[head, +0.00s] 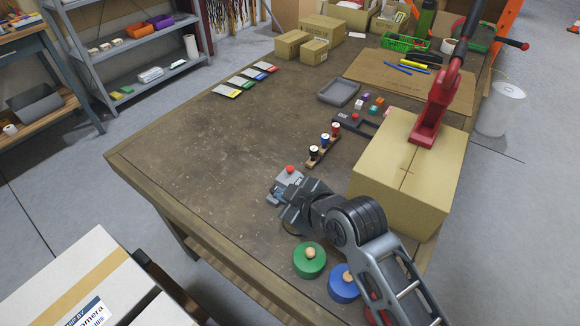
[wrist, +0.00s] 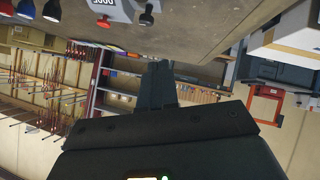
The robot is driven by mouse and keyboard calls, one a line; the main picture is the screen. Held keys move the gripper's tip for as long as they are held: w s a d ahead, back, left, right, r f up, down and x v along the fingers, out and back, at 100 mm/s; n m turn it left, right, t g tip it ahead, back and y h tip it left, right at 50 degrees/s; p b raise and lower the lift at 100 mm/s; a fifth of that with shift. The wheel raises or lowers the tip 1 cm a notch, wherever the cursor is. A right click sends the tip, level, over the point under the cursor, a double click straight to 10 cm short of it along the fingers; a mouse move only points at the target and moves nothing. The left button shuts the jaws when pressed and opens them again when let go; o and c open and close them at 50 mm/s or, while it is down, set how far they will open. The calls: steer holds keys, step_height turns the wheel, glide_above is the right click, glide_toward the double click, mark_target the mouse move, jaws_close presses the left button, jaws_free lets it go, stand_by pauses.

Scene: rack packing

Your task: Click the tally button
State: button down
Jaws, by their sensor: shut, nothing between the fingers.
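A small red button (head: 290,169) tops a grey box (head: 294,178) on the table, just beyond my gripper (head: 274,192) in the head view. My gripper is shut and empty, its tip close to the box's near left side; I cannot tell whether it touches. In the wrist view a red knob (wrist: 103,21) shows at the top beside a grey labelled face (wrist: 108,6), with a black knob (wrist: 146,17) to its right. My gripper's fingers (wrist: 157,72) are together below them in that view. The gripper partly hides the box in the head view.
A large cardboard box (head: 405,180) is to the right. Green (head: 309,262) and blue (head: 343,288) round pieces with knobs lie near the front edge.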

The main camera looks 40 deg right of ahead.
steer(key=w+d+r+n+g, duration=0.1)
steer(key=w+d+r+n, duration=0.2)
steer(key=w+d, duration=0.6)
step_height(320, 180, up, 3)
steer(key=shift+d+f+n+g, duration=0.1)
steer(key=shift+d+n+g, duration=0.25)
steer(key=shift+d, duration=0.5)
steer(key=b, duration=0.6)
glide_above(292, 170)
step_height(292, 170, down, 7)
steer(key=shift+s+a, duration=0.1)
steer(key=shift+f+b, duration=0.6)
steer(key=shift+f, duration=0.35)
steer(key=shift+f, duration=0.4)
